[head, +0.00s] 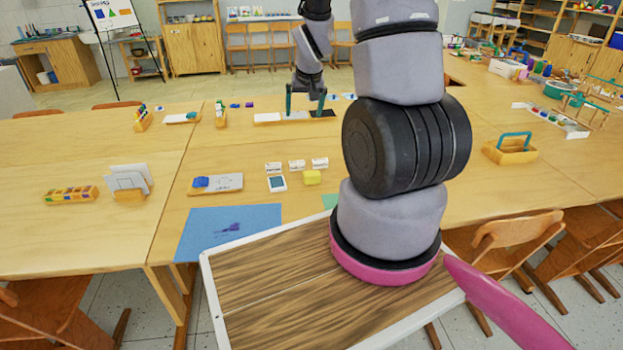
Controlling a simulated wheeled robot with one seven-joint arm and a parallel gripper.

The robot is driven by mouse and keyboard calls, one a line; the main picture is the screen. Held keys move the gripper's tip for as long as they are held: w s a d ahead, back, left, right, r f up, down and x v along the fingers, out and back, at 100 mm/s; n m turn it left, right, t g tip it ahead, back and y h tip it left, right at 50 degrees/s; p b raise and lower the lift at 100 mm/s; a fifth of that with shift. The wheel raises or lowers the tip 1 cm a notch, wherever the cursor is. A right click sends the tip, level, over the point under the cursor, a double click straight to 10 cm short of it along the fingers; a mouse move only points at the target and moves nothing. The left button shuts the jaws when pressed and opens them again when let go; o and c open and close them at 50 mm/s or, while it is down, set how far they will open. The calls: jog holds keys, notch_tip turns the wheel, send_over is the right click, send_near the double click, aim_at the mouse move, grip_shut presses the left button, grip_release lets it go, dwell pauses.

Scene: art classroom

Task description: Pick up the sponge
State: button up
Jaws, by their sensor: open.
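A small yellow block that looks like the sponge (312,177) lies on the wooden table (350,205), in front of a row of small white cards. My gripper (304,113) points down over the far part of the table, beyond the yellow block. Its two teal fingers are apart, and I see nothing held between them. The gripper and the block are clearly apart.
A whiteboard-like tray (215,184) and a blue sheet (230,228) lie further left. A wooden carrier with a teal handle (512,150) stands at right. Wooden chairs (505,240) line the near right edge.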

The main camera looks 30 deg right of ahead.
jog(key=g, duration=0.1)
send_near(312, 173)
jog(key=shift+n, duration=0.4)
jog(key=x, duration=0.2)
jog(key=s+x, duration=0.1)
jog(key=x, duration=0.1)
jog(key=shift+w+a+f, duration=0.15)
jog(key=shift+a+f, duration=0.05)
jog(key=shift+f, duration=0.25)
jog(key=x, duration=0.5)
jog(key=shift+w+d+f, duration=0.15)
jog(key=shift+w, duration=0.35)
jog(key=c, duration=1.2)
notch_tip(312, 173, up, 10)
jog(key=shift+r, duration=0.1)
